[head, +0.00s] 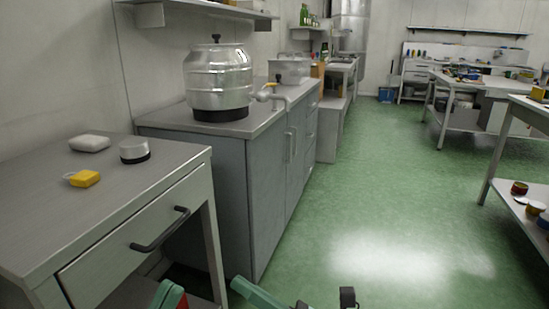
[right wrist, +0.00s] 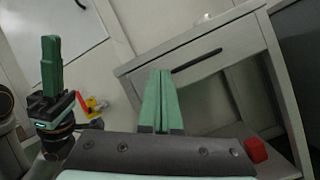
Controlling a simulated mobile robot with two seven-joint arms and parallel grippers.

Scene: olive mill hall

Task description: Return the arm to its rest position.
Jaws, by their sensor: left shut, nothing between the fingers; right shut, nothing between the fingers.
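My left gripper (head: 165,292) shows as a teal piece at the bottom edge of the head view, in front of the drawer table. In the right wrist view its teal fingers (right wrist: 50,65) point upward at the left, shut with nothing between them. My right gripper (head: 240,285) shows in the head view as a teal piece at the bottom, right of the left one. In the right wrist view its fingers (right wrist: 160,75) are together and empty, pointing toward the table front. Most of both arms is out of the head view.
A cabinet (head: 225,180) stands beyond; green floor (head: 400,220) is clear.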

